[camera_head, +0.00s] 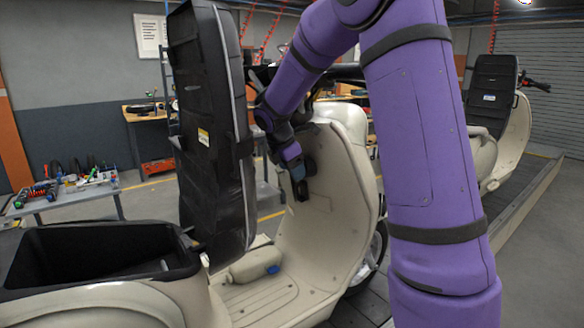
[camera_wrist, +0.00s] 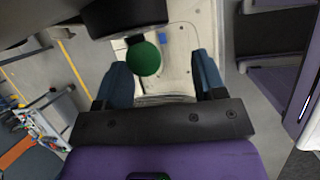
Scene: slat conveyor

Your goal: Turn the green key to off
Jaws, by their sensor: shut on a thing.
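The green key (camera_wrist: 144,59) shows its round head in the wrist view, between my two blue fingers and nearer the left one. My gripper (camera_wrist: 162,70) is shut on it, though the contact points are hard to see. In the head view my gripper (camera_head: 297,172) reaches the dark lock area on the inner face of the cream scooter's front shield (camera_head: 335,215). There the key is hidden by my gripper, and its off mark cannot be read.
The scooter's black seat (camera_head: 205,130) stands raised close left of my forearm, above the open storage bin (camera_head: 95,235). A second scooter (camera_head: 512,130) stands behind at right on the conveyor. A tool table (camera_head: 70,190) is at left.

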